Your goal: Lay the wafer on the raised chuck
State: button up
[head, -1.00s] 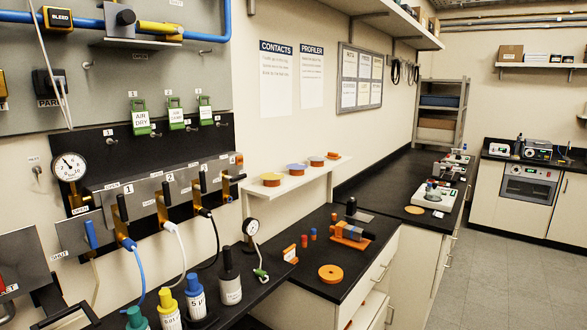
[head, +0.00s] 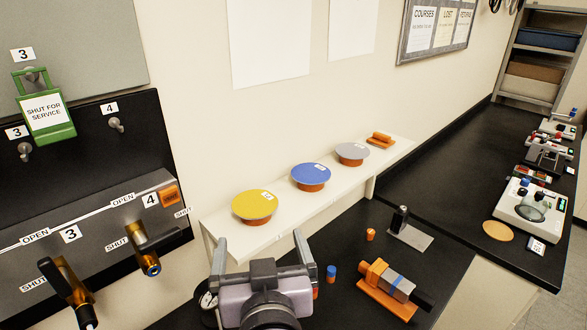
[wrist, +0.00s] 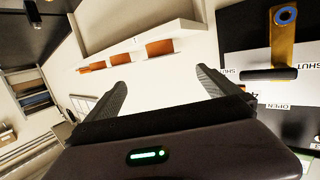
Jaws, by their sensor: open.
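Three round wafer-like discs stand on orange supports on the white wall shelf (head: 290,222): a yellow disc (head: 254,204), a blue disc (head: 311,175) and a grey disc (head: 352,152). A tan disc (head: 498,231) lies flat on the right bench beside a white instrument (head: 540,212) with a round part on top. I cannot tell which disc is the task's wafer or which part is the raised chuck. My gripper (head: 260,242) is open and empty, in front of and below the yellow disc. In the wrist view my open gripper (wrist: 163,82) shows too, with the orange supports (wrist: 160,47) beyond it.
A valve panel (head: 95,245) with projecting handles is close on the left. An orange and grey device (head: 390,287), a black post on a plate (head: 408,228) and small coloured pieces (head: 331,272) stand on the near black bench. The long back bench (head: 450,170) has clear stretches.

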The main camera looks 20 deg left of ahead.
aim_at(255, 205)
jog(key=p+x, duration=0.3)
jog(key=x, duration=1.1)
jog(key=shift+w+a+f, duration=0.1)
jog(key=shift+a+f, duration=0.15)
jog(key=shift+a, duration=0.05)
jog(key=shift+d+r, duration=0.1)
jog(key=c, duration=1.1)
